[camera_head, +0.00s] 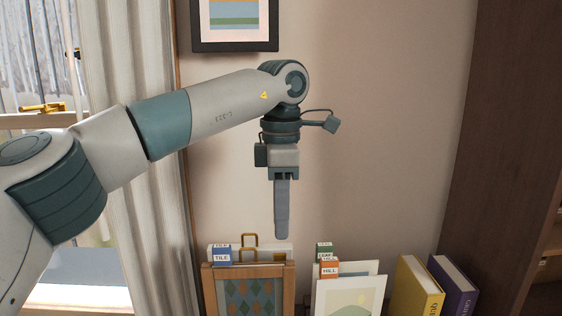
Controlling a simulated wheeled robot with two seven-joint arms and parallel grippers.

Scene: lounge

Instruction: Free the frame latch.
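A wooden frame with a diamond-patterned panel (247,290) stands at the lower middle, with a blue "TILE" tag (222,257) at its top left. I cannot tell which brass part is the latch. My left gripper (282,237) points straight down, a little above and right of these loops. Its fingers overlap edge-on, so their gap is hidden, and nothing shows held. My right gripper is out of view.
Pale prints (347,298) with an orange "HILL" tag (329,268) stand right of the wooden frame. Yellow (416,287) and purple (455,286) books lean farther right. A window with a brass handle (43,107) is at left, beside a curtain (135,200). A picture (235,22) hangs above.

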